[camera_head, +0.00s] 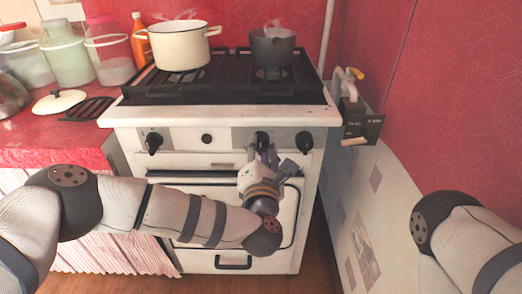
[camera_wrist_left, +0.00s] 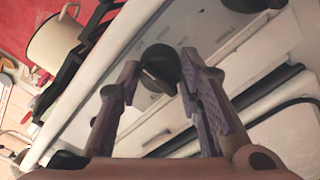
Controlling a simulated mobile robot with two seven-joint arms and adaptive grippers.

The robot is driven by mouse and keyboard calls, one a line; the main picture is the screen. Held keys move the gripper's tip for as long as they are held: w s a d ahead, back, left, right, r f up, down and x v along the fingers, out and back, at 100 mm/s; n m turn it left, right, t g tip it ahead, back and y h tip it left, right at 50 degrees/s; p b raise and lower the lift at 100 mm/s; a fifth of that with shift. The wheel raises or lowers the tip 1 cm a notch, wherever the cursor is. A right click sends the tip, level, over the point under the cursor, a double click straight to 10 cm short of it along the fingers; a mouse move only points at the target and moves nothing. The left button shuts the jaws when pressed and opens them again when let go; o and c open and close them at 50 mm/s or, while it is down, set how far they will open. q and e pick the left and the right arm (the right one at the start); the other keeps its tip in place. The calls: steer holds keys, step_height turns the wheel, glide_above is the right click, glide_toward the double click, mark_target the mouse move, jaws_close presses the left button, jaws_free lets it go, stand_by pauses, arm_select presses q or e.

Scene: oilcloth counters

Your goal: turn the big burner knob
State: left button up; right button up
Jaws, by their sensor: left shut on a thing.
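The white stove (camera_head: 222,118) carries a row of black knobs on its front panel. My left gripper (camera_head: 267,153) is at the black knob (camera_head: 262,139) right of the panel's middle. In the left wrist view this knob (camera_wrist_left: 160,64) sits between the two fingertips, and the gripper is shut on it. Another black knob (camera_head: 304,141) is just to its right, and one more (camera_head: 153,142) is at the panel's left. The angle of the gripped knob is hard to read. My right arm shows at the right edge, but its gripper is out of view.
A steaming cream pot (camera_head: 182,48) and a steaming dark saucepan (camera_head: 272,47) stand on the stove top. A red counter (camera_head: 45,140) with jars and a lid is at the left. An oven handle (camera_head: 233,262) is low on the stove.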

stand_by(0.4)
arm_select(q)
steer(key=o, duration=1.2)
steer(key=shift+c, duration=0.2)
steer(key=shift+s, duration=0.1)
steer(key=s, duration=1.2)
steer(key=shift+w, duration=0.1)
